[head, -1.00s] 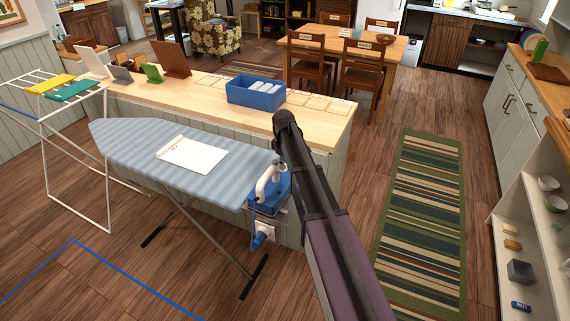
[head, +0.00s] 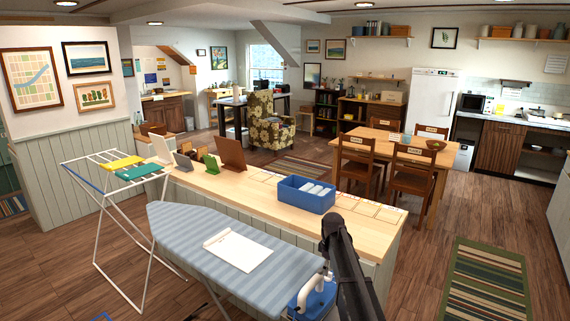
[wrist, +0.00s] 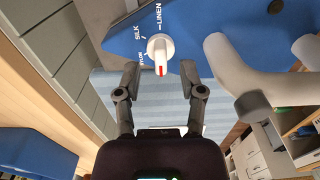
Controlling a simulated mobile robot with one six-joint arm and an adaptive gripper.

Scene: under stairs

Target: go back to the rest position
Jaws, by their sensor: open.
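My gripper (wrist: 160,70) is open and empty in the wrist view, its two fingers apart. A white dial (wrist: 160,48) with a red mark sits just beyond and between the fingertips, on the blue iron (wrist: 118,40). The words SILK and LINEN are printed by the dial. In the head view the iron (head: 318,300) stands at the right end of the ironing board (head: 190,235), partly cut off by the frame.
A wooden-topped counter (head: 245,196) runs behind the board, with a blue bin (head: 306,195) on it. A drying rack (head: 140,225) stands left. A white sheet (head: 238,250) lies on the board. A striped rug (head: 487,285) covers open floor at right.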

